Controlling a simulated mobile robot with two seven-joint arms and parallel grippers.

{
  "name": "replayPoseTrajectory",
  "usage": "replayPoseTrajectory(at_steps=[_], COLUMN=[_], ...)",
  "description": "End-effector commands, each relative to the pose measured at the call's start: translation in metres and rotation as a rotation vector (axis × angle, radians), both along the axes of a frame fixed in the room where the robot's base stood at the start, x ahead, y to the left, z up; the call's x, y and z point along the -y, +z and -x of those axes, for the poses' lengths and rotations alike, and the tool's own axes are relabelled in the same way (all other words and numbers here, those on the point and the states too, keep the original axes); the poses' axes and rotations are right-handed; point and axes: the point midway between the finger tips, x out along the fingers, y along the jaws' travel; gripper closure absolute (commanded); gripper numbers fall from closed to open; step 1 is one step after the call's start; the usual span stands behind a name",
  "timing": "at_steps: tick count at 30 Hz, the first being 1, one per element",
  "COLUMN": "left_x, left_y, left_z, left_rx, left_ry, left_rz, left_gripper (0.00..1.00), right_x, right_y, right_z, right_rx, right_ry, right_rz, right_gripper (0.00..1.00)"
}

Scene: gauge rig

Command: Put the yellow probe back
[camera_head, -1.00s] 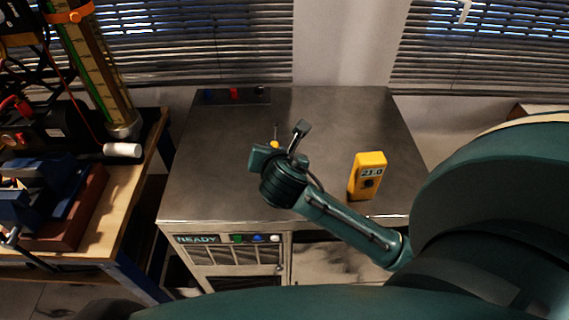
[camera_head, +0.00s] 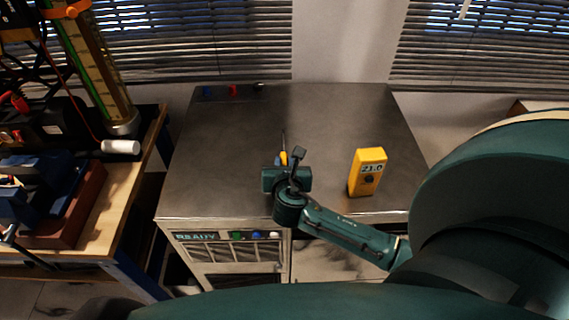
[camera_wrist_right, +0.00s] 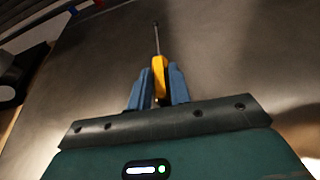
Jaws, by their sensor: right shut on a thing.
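The yellow probe (camera_wrist_right: 158,66) has a thin metal tip and shows between the blue fingers of my right gripper (camera_wrist_right: 158,88) in the right wrist view. The gripper is shut on it, and the tip points away from the gripper. In the head view the probe (camera_head: 283,157) shows just beyond my right gripper (camera_head: 284,163), over the front part of the metal cabinet top. Its lower end is hidden by the gripper. A yellow meter (camera_head: 367,172) reading 21.0 stands upright to the right of the gripper. My left gripper is not in view.
The metal cabinet (camera_head: 340,120) has a mostly clear top. A dark strip (camera_head: 232,92) with blue, red and black parts lies at its back left. The front panel (camera_head: 228,237) shows READY and coloured buttons. A wooden bench (camera_head: 130,180) with equipment stands left.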

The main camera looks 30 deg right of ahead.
Motion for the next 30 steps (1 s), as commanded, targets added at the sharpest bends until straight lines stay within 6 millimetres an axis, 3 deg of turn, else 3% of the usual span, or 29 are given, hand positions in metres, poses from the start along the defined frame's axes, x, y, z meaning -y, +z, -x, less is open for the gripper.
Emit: replayPoseTrajectory(at_steps=[8, 9, 16, 25, 30], left_x=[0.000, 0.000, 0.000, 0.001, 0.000], left_y=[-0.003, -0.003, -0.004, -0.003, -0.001], left_z=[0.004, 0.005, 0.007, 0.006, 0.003], left_rx=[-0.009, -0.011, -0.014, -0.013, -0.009], left_ry=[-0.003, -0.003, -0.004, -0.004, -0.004], left_rz=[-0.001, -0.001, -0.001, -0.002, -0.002], left_gripper=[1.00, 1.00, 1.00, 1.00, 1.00], right_x=[0.000, 0.000, 0.000, 0.000, -0.012], right_y=[-0.001, -0.001, -0.001, 0.003, 0.010], right_z=[0.000, 0.000, 0.000, 0.000, 0.018], right_rx=[0.001, 0.002, 0.002, 0.003, 0.000], right_ry=[0.000, 0.000, 0.000, 0.000, 0.004], right_rz=[0.000, -0.001, -0.001, -0.001, -0.002], right_gripper=[1.00, 0.78, 0.59, 0.59, 0.59])
